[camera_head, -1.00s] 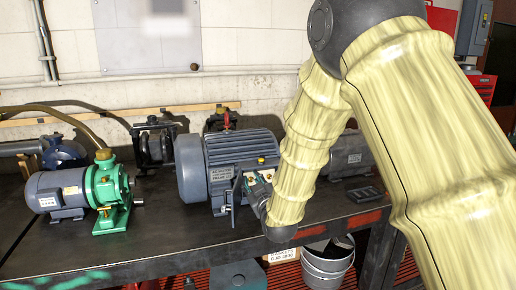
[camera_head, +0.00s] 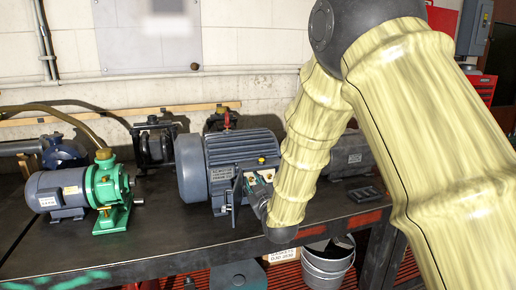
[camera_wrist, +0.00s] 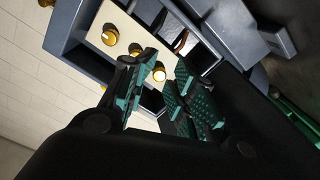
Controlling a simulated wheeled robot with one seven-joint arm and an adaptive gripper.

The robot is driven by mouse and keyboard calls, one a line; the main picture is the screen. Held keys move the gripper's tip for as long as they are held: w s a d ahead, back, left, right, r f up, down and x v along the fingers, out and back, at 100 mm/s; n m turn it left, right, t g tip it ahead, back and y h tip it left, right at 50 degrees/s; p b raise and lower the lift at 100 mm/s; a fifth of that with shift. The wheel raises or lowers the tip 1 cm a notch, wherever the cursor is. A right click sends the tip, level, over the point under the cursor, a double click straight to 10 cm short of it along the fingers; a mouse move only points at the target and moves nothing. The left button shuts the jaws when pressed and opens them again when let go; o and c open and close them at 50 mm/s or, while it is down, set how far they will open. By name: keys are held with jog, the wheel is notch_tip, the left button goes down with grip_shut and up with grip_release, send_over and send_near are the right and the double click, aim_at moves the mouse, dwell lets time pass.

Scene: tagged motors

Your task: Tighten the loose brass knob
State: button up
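The large grey motor (camera_head: 225,165) stands on the bench, with an open terminal box on its side facing my arm. In the wrist view, a cream panel (camera_wrist: 96,22) in this box carries a row of brass knobs: an upper one (camera_wrist: 109,34), a middle one (camera_wrist: 135,50) and a lower one (camera_wrist: 159,74). I cannot tell by sight which is loose. My gripper (camera_wrist: 165,78) has teal pads spread apart, with the lower knob showing in the gap between them. I cannot tell whether a pad touches it. In the head view my gripper (camera_head: 256,190) is at the box, partly hiding it.
A green pump with a small grey motor (camera_head: 108,190) stands to the left on the dark bench (camera_head: 170,243). A black device (camera_head: 154,143) stands behind. A flat dark part (camera_head: 364,194) lies to the right. A metal bucket (camera_head: 327,265) is below the bench edge.

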jog(key=shift+a, duration=0.1)
dwell(0.6)
jog(key=shift+s+r+n, duration=0.1)
jog(key=shift+r+n, duration=0.05)
jog(key=shift+n, duration=0.75)
jog(key=shift+r, duration=0.1)
grip_shut()
jog(key=shift+m, duration=0.4)
grip_release()
